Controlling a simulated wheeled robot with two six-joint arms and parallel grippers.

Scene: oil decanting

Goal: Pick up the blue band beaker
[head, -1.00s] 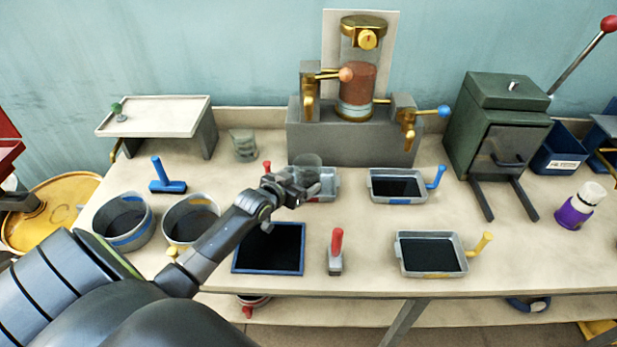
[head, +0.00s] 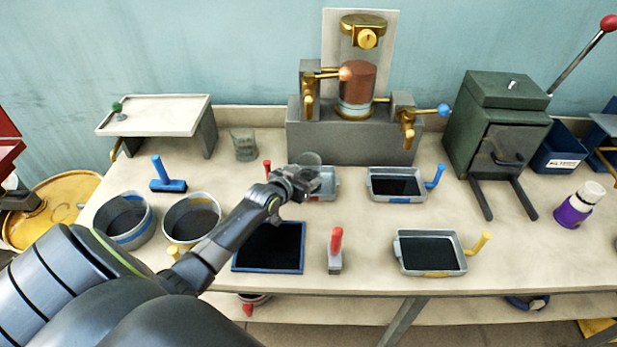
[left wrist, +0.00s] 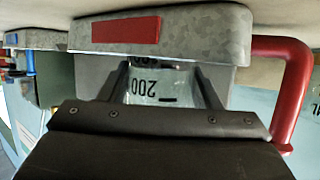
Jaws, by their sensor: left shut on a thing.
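My left gripper (head: 302,181) is at the middle of the bench, in front of the pump stand and over the red-handled tray. It is shut on a clear glass beaker (head: 311,158), whose rim shows just above the fingers. In the left wrist view the beaker (left wrist: 155,84) sits between the two fingers with an upside-down "200" mark on it. No blue band shows on it, and most of it is hidden by the gripper. A second clear beaker (head: 244,146) stands at the back left. My right gripper is not in view.
The red-handled tray (head: 328,184) is partly hidden by the gripper; its red label (left wrist: 113,30) shows in the left wrist view. Blue-handled (head: 397,199) and yellow-handled (head: 429,273) trays are to the right. Two pots (head: 123,243) and a blue-framed dark panel (head: 268,270) lie left.

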